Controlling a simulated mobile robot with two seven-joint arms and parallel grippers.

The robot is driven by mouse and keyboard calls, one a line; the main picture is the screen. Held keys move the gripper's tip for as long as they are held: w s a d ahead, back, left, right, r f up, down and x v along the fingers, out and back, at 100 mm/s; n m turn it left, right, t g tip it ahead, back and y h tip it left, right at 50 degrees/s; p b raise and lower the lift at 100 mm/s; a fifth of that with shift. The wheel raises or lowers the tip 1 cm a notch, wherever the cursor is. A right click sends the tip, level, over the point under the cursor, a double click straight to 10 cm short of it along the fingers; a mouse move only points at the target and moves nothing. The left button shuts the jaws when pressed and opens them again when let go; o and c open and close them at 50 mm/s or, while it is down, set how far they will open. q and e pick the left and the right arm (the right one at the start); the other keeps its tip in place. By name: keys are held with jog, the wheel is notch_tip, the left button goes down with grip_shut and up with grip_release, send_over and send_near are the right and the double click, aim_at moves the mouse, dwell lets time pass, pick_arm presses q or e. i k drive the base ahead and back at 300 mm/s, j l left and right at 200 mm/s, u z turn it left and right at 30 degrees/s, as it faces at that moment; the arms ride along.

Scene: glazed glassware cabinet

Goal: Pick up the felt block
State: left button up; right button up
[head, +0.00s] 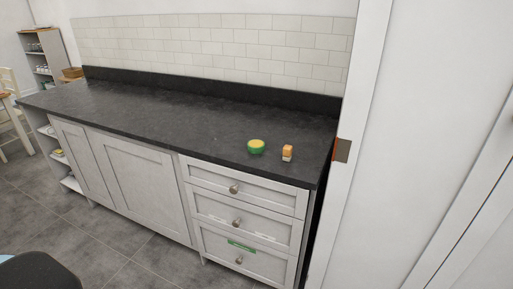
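Neither of my grippers shows in the head view.
The dark countertop (160,108) is otherwise clear. White drawers with round knobs and cupboard doors are below it, a tiled wall behind. A white upright panel (352,130) borders the right end. A dark rounded shape (38,273) fills the lower left corner.

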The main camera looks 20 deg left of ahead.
aim_at(287, 149)
jog(key=j+z, duration=0.15)
jog(key=z, duration=0.5)
jog(key=j+z, duration=0.7)
jog(key=k+j+z, duration=0.1)
jog(key=j, duration=0.25)
jog(key=j+z, duration=0.1)
jog(key=j, duration=0.2)
jog(key=k+j+z, duration=0.1)
jog(key=j, duration=0.25)
jog(key=k+j, duration=0.15)
jog(key=j, duration=0.25)
jog(key=k+j, duration=0.15)
jog(key=j, duration=0.25)
jog(key=k+j, duration=0.15)
jog(key=j, duration=0.25)
jog(key=k+j+z, duration=0.1)
jog(key=j, duration=0.25)
jog(key=k+j, duration=0.05)
